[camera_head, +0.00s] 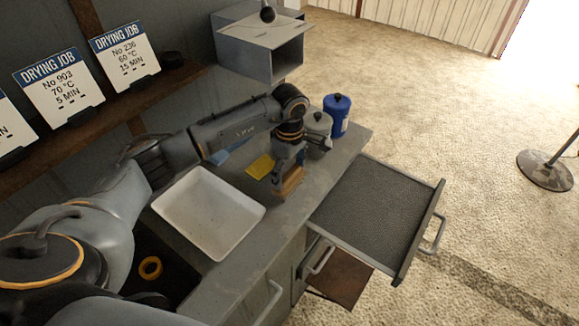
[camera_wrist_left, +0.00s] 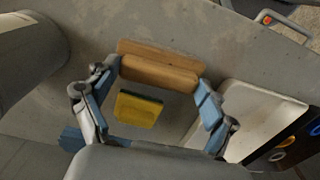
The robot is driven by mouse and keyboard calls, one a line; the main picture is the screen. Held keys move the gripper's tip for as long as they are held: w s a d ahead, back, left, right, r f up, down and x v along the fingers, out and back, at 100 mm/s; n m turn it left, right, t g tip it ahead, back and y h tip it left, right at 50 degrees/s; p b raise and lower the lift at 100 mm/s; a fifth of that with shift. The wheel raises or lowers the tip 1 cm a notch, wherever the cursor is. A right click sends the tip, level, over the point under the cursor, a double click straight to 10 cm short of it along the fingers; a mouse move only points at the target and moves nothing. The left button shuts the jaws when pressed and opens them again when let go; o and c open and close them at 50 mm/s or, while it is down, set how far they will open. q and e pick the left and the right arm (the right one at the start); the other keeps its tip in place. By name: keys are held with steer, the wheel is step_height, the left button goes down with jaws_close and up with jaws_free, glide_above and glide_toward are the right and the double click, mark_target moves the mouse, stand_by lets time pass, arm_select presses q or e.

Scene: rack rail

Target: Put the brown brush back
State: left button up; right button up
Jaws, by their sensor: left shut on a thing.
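The brown wooden brush (camera_head: 291,184) is held in my left gripper (camera_head: 287,172), low over the grey counter near its front edge. In the left wrist view, the brush (camera_wrist_left: 160,72) lies crosswise between the two fingertips of my left gripper (camera_wrist_left: 160,78), which are shut on its ends. A second wooden strip shows along its far side, seemingly part of the same brush. I cannot tell whether the brush touches the counter. My right gripper is not in view.
A yellow sponge (camera_head: 260,166) lies left of the brush, and a white tray (camera_head: 165,205) lies farther left. Grey (camera_head: 319,125) and blue (camera_head: 337,112) canisters stand behind. A pulled-out drawer with a dark mat (camera_head: 375,212) juts out at the right.

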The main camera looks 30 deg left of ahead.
arm_select(q)
steer(key=shift+f, duration=0.15)
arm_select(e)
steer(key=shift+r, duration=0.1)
arm_select(q)
steer(key=shift+f, duration=0.1)
steer(key=shift+f+b, duration=0.15)
steer(key=shift+b, duration=0.25)
steer(key=o, duration=1)
steer(key=shift+c, duration=0.2)
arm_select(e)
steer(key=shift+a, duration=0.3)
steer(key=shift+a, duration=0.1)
